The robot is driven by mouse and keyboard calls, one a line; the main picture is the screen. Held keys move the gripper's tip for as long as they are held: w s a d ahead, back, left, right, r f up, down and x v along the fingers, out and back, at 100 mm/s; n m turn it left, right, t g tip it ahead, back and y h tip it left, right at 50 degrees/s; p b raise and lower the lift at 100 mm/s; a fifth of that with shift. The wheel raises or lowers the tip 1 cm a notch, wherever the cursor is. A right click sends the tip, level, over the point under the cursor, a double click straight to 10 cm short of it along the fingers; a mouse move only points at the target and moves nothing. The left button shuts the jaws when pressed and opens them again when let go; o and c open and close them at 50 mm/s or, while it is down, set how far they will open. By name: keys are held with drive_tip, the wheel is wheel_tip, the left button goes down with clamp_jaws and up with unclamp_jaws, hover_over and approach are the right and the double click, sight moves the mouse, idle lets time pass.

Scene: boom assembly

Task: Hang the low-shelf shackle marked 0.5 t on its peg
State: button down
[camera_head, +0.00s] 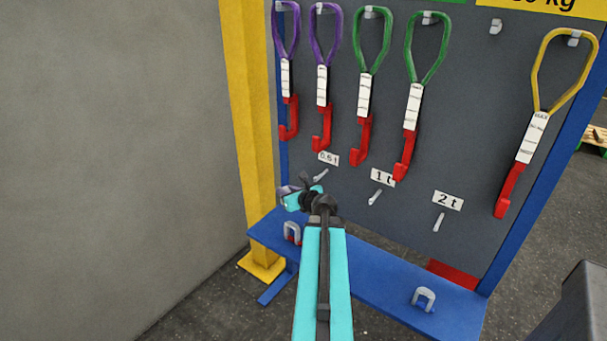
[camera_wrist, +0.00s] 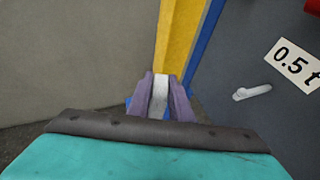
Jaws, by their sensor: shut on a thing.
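My gripper (camera_wrist: 161,98) is shut on a pale grey piece, seen as a narrow strip between its two purple-grey fingers in the wrist view. It is probably a shackle (camera_wrist: 159,96); its shape and marking cannot be read. In the head view my gripper (camera_head: 284,191) is above the left end of the low shelf, left of and a little below the 0.5 t peg (camera_head: 321,174). The peg is bare, under its 0.5 t label (camera_head: 328,158). In the wrist view the peg (camera_wrist: 252,92) and label (camera_wrist: 295,66) are at the right, apart from the fingers.
The blue low shelf (camera_head: 378,284) bears one grey shackle (camera_head: 292,232) at left and another (camera_head: 424,298) at right. The 1 t peg (camera_head: 375,197) and 2 t peg (camera_head: 439,221) are bare. Slings with red hooks (camera_head: 361,140) hang above. A yellow post (camera_head: 250,110) stands left.

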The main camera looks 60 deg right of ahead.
drive_tip(key=s+d+r+m+g+h+p, duration=0.1)
drive_tip(key=s+d+r+p, duration=0.1)
drive_tip(key=s+d+p, duration=0.1)
drive_tip(key=shift+s+d+r+h, duration=0.3)
drive_tip(key=shift+s+d+r, duration=0.1)
drive_tip(key=shift+s+d, duration=0.25)
drive_tip(key=shift+d, duration=0.3)
